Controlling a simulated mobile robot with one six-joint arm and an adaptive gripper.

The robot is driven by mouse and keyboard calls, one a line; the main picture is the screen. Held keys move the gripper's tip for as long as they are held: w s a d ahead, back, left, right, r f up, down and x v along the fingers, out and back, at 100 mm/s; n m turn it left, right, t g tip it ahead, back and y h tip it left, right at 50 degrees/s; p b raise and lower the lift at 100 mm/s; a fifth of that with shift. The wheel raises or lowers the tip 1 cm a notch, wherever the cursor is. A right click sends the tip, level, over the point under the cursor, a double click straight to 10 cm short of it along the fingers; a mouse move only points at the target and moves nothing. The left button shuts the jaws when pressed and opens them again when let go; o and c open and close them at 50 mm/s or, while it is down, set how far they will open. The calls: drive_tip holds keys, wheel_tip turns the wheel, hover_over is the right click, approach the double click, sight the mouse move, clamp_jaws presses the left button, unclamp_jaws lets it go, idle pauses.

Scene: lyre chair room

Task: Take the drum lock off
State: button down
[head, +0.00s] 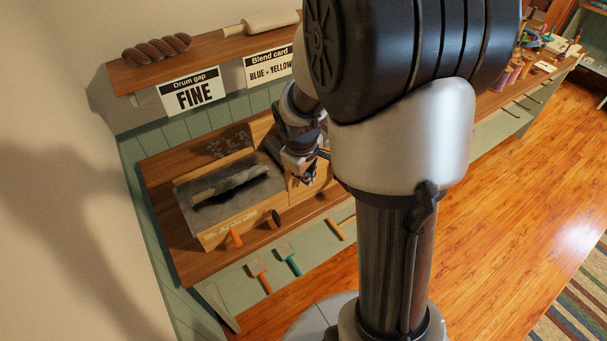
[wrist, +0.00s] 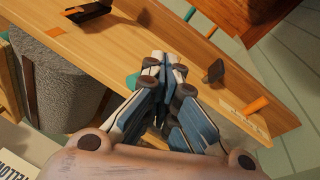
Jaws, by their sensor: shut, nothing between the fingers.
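The wooden drum carder (head: 215,236) sits on the bench, with a strip of grey wool in its bed. An orange handle (head: 235,238) and a dark-ended knob (head: 273,218) stick out of its front. In the wrist view a grey drum (wrist: 60,85) lies behind a long wooden rail (wrist: 190,62). That view also shows a dark knob (wrist: 214,70), an orange peg (wrist: 256,104), and a teal piece (wrist: 131,80) partly behind my fingers. I cannot tell which part is the drum lock. My gripper (head: 300,178) is shut and empty over the carder's right end; its fingertips (wrist: 166,72) overlap the rail.
A shelf (head: 215,50) above the bench bears a rolling pin, a dark twisted skein and signs reading "Drum gap FINE" and "Blend card BLUE + YELLOW". Orange and teal hand tools (head: 288,258) lie on the lower shelf. The wooden floor to the right is open.

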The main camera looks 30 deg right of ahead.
drive_tip(key=shift+w+d+f+p, duration=0.1)
drive_tip(key=shift+d+p, duration=0.15)
drive_tip(key=shift+d, duration=0.2)
drive_tip(key=shift+w+d+f+p, duration=0.1)
drive_tip(key=shift+d+p, duration=0.15)
drive_tip(key=shift+d, duration=0.2)
drive_tip(key=shift+f, duration=0.1)
